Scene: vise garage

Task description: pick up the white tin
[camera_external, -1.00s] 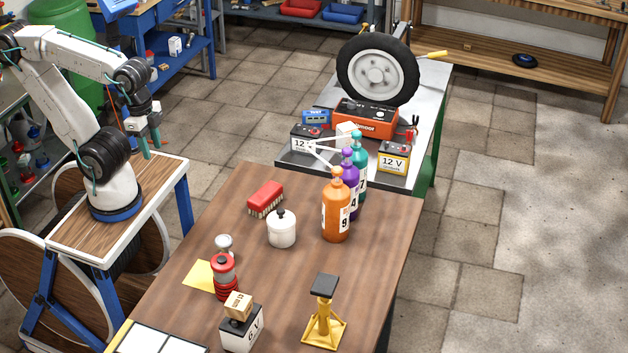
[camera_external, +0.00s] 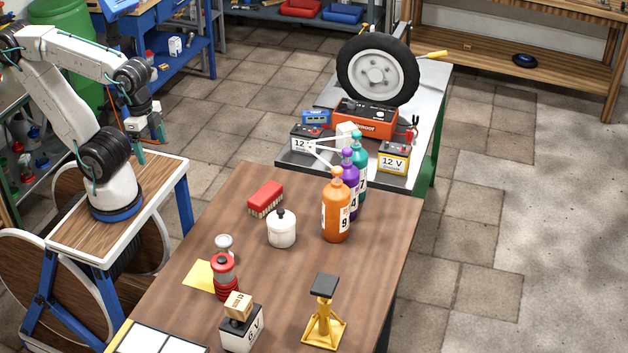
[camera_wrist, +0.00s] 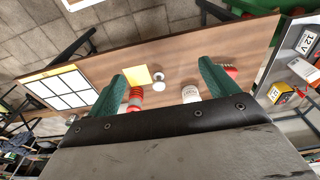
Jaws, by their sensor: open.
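The white tin (camera_external: 282,231) is a short round pot with a white lid and a black knob. It stands upright on the brown table, left of the orange bottle (camera_external: 336,210) and below the red brush (camera_external: 266,198). In the wrist view the white tin (camera_wrist: 190,94) shows between the green fingers, near the right one, its lower part hidden behind my gripper's body. My gripper (camera_external: 146,136) is open and empty, in the air left of the table and well apart from the tin. Its spread fingers also show in the wrist view (camera_wrist: 162,88).
On the table (camera_external: 385,260) stand a purple bottle (camera_external: 349,178), a teal bottle (camera_external: 360,168), a red bellows-like piece (camera_external: 224,275), a 6 V battery (camera_external: 243,329) and a yellow jack stand (camera_external: 324,318). A yellow sheet (camera_external: 199,275) lies at the left. Table around the tin's front is clear.

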